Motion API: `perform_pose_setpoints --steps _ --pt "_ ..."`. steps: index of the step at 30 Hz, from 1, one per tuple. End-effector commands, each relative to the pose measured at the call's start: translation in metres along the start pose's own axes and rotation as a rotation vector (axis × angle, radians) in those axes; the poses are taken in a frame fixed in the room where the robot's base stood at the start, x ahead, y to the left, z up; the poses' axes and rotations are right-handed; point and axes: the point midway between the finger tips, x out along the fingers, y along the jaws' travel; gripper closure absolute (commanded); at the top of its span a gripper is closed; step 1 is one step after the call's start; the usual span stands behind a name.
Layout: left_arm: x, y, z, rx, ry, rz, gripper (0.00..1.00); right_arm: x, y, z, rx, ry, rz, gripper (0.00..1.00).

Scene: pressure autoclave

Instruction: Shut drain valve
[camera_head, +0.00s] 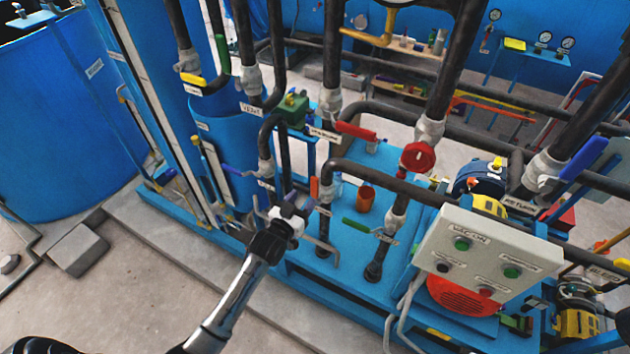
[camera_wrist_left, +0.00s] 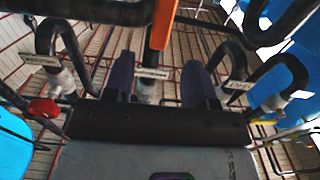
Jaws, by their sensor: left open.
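My left gripper (camera_head: 297,205) is open and empty, in front of the pipes at the middle of the head view. In the left wrist view its two purple fingers (camera_wrist_left: 159,82) stand apart, with a pipe and a white label (camera_wrist_left: 153,73) showing beyond the gap. An upright orange valve handle (camera_head: 314,190) is just right of the gripper in the head view. The orange handle also shows at the top of the wrist view (camera_wrist_left: 163,22). No touch is visible. The label's writing is too small to read, so I cannot tell which valve is the drain valve.
A green handle (camera_head: 357,227) and an orange cup (camera_head: 366,198) are right of the gripper. A control panel (camera_head: 490,258) stands at right.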

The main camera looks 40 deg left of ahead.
Motion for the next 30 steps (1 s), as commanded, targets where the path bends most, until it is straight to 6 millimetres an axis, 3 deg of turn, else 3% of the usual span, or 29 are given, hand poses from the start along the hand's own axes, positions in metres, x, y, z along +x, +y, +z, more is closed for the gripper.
perform_pose_setpoints --steps 6,12,19,30 --pt "0.041 0.000 -0.002 0.001 0.000 0.000 0.49 -0.007 -0.002 -0.002 0.005 -0.001 -0.006 1.00" --pt "0.065 0.000 0.000 0.001 -0.001 0.000 0.49 -0.009 -0.003 -0.002 0.007 -0.001 -0.007 1.00" --pt "0.078 0.000 0.000 0.001 0.000 0.000 0.49 -0.010 -0.002 -0.003 0.007 -0.001 -0.007 1.00" --pt "0.080 0.000 0.000 0.001 -0.001 0.000 0.49 -0.010 0.000 -0.002 -0.001 -0.003 -0.001 1.00"
